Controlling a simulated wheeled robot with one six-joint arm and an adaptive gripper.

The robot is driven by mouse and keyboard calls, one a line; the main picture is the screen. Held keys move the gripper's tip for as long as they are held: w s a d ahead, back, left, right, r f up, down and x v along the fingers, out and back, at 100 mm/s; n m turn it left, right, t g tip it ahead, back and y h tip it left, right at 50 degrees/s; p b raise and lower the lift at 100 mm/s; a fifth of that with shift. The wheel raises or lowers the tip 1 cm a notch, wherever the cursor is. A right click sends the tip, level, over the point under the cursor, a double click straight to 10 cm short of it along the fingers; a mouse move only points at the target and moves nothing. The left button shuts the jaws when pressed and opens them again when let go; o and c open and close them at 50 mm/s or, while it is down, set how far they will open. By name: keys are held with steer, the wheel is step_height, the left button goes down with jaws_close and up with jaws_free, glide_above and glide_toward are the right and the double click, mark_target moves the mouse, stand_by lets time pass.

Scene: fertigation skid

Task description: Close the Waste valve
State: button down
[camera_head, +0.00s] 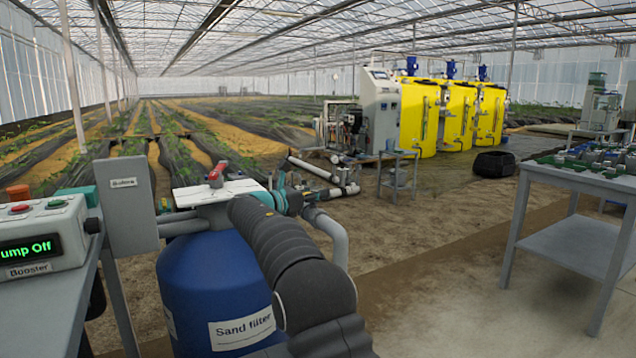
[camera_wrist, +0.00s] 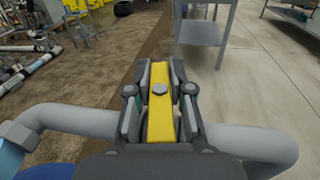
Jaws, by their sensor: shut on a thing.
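In the wrist view my gripper (camera_wrist: 160,75) is shut on a yellow valve handle (camera_wrist: 160,118), with one finger along each side. A bolt head shows on top of the handle. A grey pipe (camera_wrist: 75,118) runs out to both sides of the grip. The valve body under the handle is hidden, and no Waste label can be read. In the head view my dark arm covers the gripper and the yellow handle. The blue sand filter (camera_head: 200,275) stands there, with a red handle (camera_head: 215,173) on its white top and teal fittings (camera_head: 290,195) beside it.
A control box (camera_head: 40,240) at the left reads "Pump Off" above a "Booster" label. A grey table (camera_head: 585,180) stands at the right, and yellow tanks (camera_head: 420,115) stand farther back. Open floor (camera_head: 440,240) lies between the filter and the table.

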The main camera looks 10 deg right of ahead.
steer(key=shift+r+m+g+h+p, duration=0.3)
steer(key=shift+m+g+h+p, duration=0.5)
steer(key=shift+p, duration=1.55)
steer(key=shift+s+f+m+g+p, duration=0.1)
steer(key=shift+f+m+g+p, duration=0.25)
steer(key=shift+g+p, duration=0.5)
steer(key=c, duration=1.1)
jaws_free()
steer(key=v, duration=1.2)
steer(key=shift+r, duration=0.1)
